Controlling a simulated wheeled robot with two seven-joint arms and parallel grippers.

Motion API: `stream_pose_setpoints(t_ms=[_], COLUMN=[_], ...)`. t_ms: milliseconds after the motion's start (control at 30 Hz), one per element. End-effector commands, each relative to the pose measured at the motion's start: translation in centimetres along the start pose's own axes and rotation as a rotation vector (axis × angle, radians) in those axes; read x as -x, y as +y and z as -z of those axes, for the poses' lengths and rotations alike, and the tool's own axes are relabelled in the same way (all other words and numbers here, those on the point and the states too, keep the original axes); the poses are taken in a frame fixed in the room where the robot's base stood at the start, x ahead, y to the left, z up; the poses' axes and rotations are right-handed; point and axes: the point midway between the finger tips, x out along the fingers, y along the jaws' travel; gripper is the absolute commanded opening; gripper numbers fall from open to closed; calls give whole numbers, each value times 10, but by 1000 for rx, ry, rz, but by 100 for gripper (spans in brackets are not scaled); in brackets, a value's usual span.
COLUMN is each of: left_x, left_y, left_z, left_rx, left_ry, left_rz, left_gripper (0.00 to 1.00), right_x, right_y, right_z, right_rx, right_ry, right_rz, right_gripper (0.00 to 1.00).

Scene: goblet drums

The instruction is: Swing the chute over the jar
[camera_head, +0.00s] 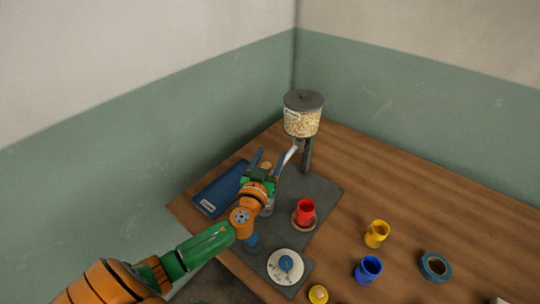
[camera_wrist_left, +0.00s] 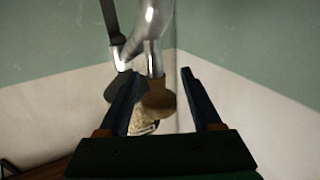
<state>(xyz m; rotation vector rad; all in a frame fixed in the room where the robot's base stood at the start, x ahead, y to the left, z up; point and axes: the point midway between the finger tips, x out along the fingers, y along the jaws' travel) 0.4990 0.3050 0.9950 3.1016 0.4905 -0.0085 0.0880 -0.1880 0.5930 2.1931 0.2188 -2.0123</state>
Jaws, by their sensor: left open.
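The silver chute (camera_head: 289,156) slopes down to the left from the dispenser (camera_head: 302,114), whose round hopper holds pale grains. In the left wrist view the chute (camera_wrist_left: 151,28) is a shiny pipe, with a brown round piece (camera_wrist_left: 158,98) showing between the fingers. My left gripper (camera_head: 270,157) is open at the chute's lower end. I cannot tell whether its fingers touch the chute. A red jar-like vessel (camera_head: 305,211) stands upright on a round brown ring, right of the gripper. A greyish item behind my wrist is mostly hidden. My right gripper is out of view.
A blue tray (camera_head: 207,204) lies left of my arm. A white disc (camera_head: 276,272) with a blue knob sits at the front. The table's back right (camera_head: 400,175) is clear.

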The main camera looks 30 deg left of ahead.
Motion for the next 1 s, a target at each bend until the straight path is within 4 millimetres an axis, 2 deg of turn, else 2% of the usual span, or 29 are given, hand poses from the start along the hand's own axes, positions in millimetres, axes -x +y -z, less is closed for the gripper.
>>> stream_pose_setpoints(t_ms=[100, 133, 367, 1000], left_x=[0, 0, 0, 1], left_y=[0, 0, 0, 0], left_z=[0, 0, 0, -1], left_rx=[0, 0, 0, 0], left_ry=[0, 0, -1, -1], left_rz=[0, 0, 1, 1], left_gripper=[65, 63, 1, 0], right_x=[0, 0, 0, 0], right_y=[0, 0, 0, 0], right_z=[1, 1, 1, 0], right_rx=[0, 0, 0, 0], right_ry=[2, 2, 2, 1], right_rz=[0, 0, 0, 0], right_gripper=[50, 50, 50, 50])
